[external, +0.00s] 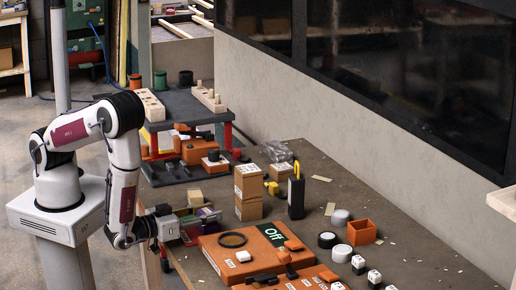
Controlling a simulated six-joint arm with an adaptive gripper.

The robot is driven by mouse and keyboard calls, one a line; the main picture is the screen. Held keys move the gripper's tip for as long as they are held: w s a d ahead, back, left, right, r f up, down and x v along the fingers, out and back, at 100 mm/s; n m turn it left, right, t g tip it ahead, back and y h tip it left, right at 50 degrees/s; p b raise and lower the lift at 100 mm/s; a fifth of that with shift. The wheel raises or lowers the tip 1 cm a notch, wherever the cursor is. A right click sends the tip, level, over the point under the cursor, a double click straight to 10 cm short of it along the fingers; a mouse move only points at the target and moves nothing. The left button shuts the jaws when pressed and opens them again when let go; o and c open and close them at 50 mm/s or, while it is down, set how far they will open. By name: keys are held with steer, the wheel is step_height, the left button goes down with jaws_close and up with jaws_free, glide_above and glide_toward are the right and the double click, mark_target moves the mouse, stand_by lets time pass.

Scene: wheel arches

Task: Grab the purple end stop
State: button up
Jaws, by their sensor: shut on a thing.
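My gripper (192,226) is low at the left edge of the brown table, pointing right. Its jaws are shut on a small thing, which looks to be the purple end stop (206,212). Purple shows right at the fingertips, but the dark fingers and the small size hide where they meet it.
An orange case (212,255) with a black ring and a white block on it stands close to the right of my gripper. Two stacked cardboard boxes (248,190) and a black holder (296,197) stand farther right. Bare table (345,190) shows at the back right.

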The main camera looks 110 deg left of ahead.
mark_target(207, 211)
steer(key=shift+r, duration=0.15)
steer(key=shift+r, duration=4.85)
